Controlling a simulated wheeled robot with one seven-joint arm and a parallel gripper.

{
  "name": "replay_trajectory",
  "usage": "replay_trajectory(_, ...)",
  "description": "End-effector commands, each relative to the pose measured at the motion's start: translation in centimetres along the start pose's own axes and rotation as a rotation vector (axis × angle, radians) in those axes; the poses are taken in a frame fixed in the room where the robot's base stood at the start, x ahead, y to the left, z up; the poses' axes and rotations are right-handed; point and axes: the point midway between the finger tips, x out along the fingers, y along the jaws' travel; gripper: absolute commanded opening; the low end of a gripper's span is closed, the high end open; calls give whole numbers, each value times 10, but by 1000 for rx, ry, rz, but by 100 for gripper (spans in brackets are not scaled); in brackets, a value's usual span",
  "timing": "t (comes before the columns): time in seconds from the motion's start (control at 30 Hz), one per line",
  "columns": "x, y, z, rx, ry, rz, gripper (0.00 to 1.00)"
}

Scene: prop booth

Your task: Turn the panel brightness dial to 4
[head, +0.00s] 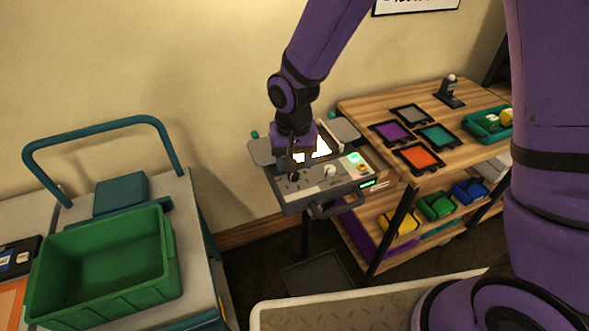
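The grey control panel (318,192) stands in the middle of the head view, with a bright white lit area (322,148) behind its control strip. My purple arm reaches down to it from above. My gripper (291,168) points down over the left part of the strip, close above or touching a dark knob (294,177). A white knob (330,171) sits to its right, and a small green lit display (354,158) is at the strip's right end. The labels and dial numbers are too small to read. The fingers are too small and dark to judge their opening.
A wooden shelf (388,113) with coloured trays stands right of the panel. A green bin (107,268) rests on a cart (199,228) at the left. The panel has a handle (340,204) at its front. The wall is close behind.

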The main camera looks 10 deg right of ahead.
Motion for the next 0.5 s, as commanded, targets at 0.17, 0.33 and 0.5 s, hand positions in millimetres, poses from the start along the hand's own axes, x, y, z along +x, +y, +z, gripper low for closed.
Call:
replay_trajectory(0.17,24,0,0,0,-2,1,55)
replay_trajectory(0.33,34,0,0,0,-1,0,55)
replay_trajectory(0.5,36,0,0,0,0,0,55)
